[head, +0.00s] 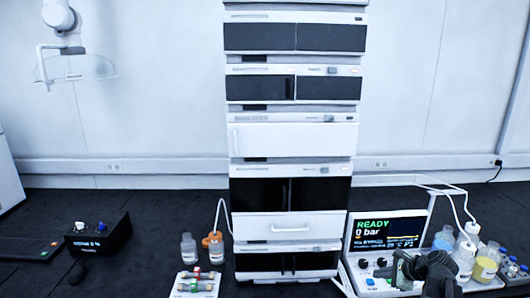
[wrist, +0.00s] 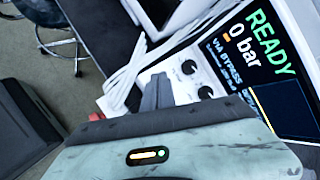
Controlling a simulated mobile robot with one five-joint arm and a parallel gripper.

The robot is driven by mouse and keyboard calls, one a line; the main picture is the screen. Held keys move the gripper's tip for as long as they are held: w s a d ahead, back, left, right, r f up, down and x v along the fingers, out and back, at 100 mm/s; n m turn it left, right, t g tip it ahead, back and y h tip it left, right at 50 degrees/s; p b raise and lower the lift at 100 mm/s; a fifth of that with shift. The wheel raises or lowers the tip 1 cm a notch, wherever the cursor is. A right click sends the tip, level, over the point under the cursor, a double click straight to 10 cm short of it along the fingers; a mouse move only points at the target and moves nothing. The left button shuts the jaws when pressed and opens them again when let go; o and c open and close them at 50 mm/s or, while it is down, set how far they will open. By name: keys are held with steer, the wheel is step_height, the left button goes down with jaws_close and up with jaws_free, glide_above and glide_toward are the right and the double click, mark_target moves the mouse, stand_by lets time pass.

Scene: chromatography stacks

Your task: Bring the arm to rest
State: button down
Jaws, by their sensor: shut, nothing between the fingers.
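My arm and gripper (head: 408,268) show at the lower right in the head view, dark and folded low, in front of the control panel. In the wrist view my gripper's dark fingers (wrist: 157,92) are together with nothing between them, over the pale housing of the panel. The control panel's screen (head: 387,233) reads READY and 0 bar. It also shows tilted at the upper right in the wrist view (wrist: 262,62). The gripper overlaps the panel's lower right part in the head view; I cannot tell the gap between them.
A tall white and black instrument stack (head: 292,141) stands in the middle. Several bottles (head: 486,263) crowd the right end of the bench. Two bottles (head: 188,248) and a small tray (head: 196,284) stand left of the stack. A black box (head: 98,238) sits farther left, with bare bench between.

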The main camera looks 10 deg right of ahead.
steer(key=a+f+n+g, duration=0.1)
steer(key=a+n+g, duration=0.15)
steer(key=a, duration=0.75)
steer(key=a+f+n+g+p, duration=0.1)
steer(key=a+n, duration=0.3)
steer(key=a, duration=0.6)
steer(key=a+f+n+g, duration=0.15)
steer(key=a+n, duration=0.25)
steer(key=a, duration=0.6)
steer(key=s+a+n+g+h, duration=0.1)
steer(key=s+a+n+g, duration=0.1)
steer(key=s+a+n, duration=0.25)
steer(key=s+d+f+n+g+h, duration=0.1)
steer(key=s+d+n+h, duration=0.1)
steer(key=d+n, duration=0.3)
steer(key=shift+s+f+n+h+p, duration=0.25)
steer(key=shift+s+n+h+p, duration=0.15)
steer(key=shift+s+n, duration=0.4)
steer(key=shift+w+d, duration=0.1)
